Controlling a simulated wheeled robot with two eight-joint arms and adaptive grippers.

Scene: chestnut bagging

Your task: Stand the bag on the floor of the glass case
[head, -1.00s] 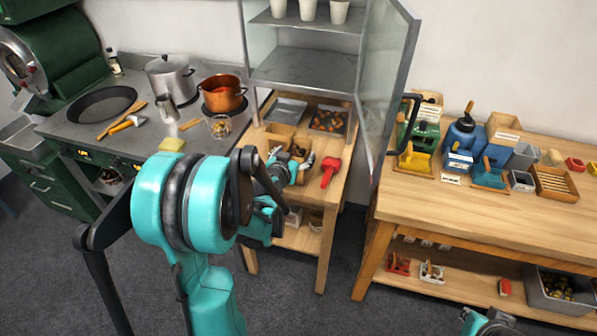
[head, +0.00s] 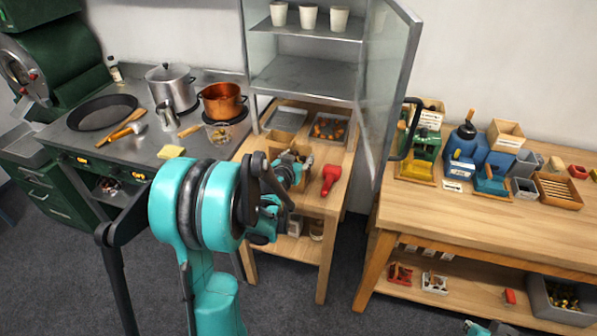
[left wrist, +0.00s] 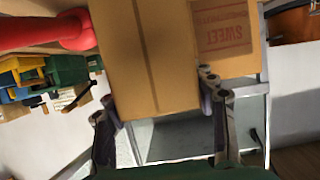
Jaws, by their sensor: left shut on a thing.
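My left gripper (head: 293,165) is shut on a brown paper bag. In the left wrist view the bag (left wrist: 150,55) fills the upper middle, between the dark fingers (left wrist: 160,103). In the head view the gripper is over the small wooden table, and my arm and fingers largely hide the bag. The glass case (head: 303,76) stands behind it, its glass door (head: 388,90) swung open to the right. Its metal floor looks bare where visible. My right gripper is not in view; only a bit of teal arm shows at the bottom right.
White cups (head: 308,17) stand on the case's upper shelf. A red-handled tool (head: 331,179) lies on the wooden table (head: 335,205), near a tray of chestnuts (head: 328,128). A second brown item printed "SWEET" (left wrist: 225,38) shows in the left wrist view. A copper pot (head: 221,101) is left.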

